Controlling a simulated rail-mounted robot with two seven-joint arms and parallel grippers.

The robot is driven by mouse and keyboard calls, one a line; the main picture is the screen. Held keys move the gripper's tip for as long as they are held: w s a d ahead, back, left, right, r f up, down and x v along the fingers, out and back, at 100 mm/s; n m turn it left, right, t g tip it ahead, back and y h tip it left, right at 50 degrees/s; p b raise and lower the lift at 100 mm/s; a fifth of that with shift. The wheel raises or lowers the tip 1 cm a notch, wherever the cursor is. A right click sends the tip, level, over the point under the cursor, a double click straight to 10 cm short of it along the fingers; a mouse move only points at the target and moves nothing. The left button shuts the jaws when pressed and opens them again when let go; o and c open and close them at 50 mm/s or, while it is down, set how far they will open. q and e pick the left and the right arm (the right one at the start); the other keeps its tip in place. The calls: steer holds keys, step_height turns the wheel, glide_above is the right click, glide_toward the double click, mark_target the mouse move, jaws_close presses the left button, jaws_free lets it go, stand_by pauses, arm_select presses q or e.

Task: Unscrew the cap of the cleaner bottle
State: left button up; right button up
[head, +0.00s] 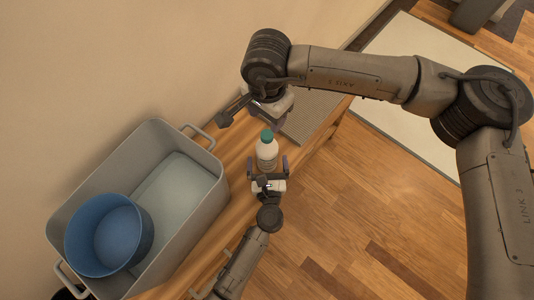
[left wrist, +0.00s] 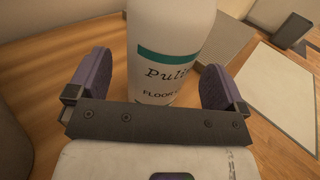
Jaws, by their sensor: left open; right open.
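The cleaner bottle (head: 267,155) is white with a green cap (head: 267,135) and stands upright on the wooden bench. In the left wrist view the bottle (left wrist: 172,50) shows its green band and label text; its cap is out of that view. My left gripper (head: 268,165) is open, low at the near side of the bottle, with one finger to each side of it. It also shows in the left wrist view (left wrist: 155,85). My right gripper (head: 250,117) is open above and behind the bottle, its fingers apart and clear of the cap.
A grey tub (head: 190,163) with handles stands on the bench (head: 237,150) at left, holding a blue bucket (head: 140,228). A grey ribbed mat (head: 312,115) lies beyond the bottle. The wall is behind; open wooden floor (head: 370,210) is at right.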

arm_select(q)
steer(key=shift+w, duration=1.45)
steer(key=shift+c, duration=0.5)
